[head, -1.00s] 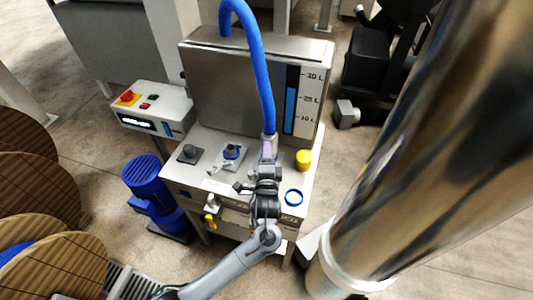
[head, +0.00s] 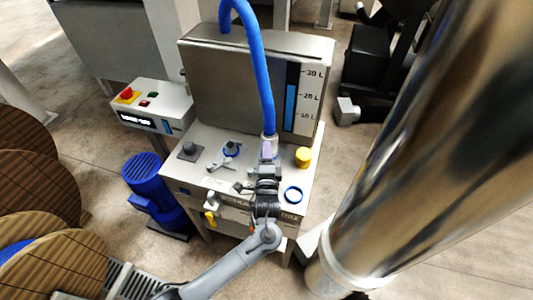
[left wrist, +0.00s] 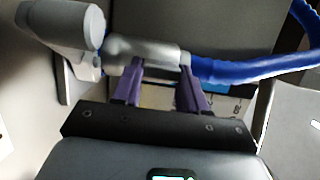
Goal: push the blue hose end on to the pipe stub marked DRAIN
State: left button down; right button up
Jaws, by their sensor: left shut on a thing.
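The blue hose (head: 262,80) arches over the steel tank and comes down to its grey end cuff (head: 269,143). My left gripper (head: 268,158) is shut on this cuff above the machine's top panel. In the left wrist view, its purple fingers (left wrist: 163,88) pinch the grey hose end (left wrist: 145,50), with the blue hose leading off right. A grey pipe-like part (left wrist: 80,25) lies just left of the cuff; I cannot tell whether they touch. The DRAIN marking is not readable. My right gripper is not in view.
The steel tank (head: 230,82) stands behind. A control box (head: 152,107) and blue motor (head: 150,190) are left. Wooden reels (head: 40,190) fill the far left.

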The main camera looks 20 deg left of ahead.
pick_arm(q)
jog(key=shift+f, duration=0.15)
dwell(0.5)
jog(key=c, duration=0.6)
grip_release()
jog(key=shift+o, duration=0.4)
jog(key=shift+f, duration=0.15)
jog(key=shift+s+d, duration=0.25)
jog(key=shift+s, duration=0.25)
jog(key=p+v, duration=0.2)
jog(key=v, duration=0.7)
jog(key=shift+s+d, duration=0.1)
jog(key=shift+s, duration=0.25)
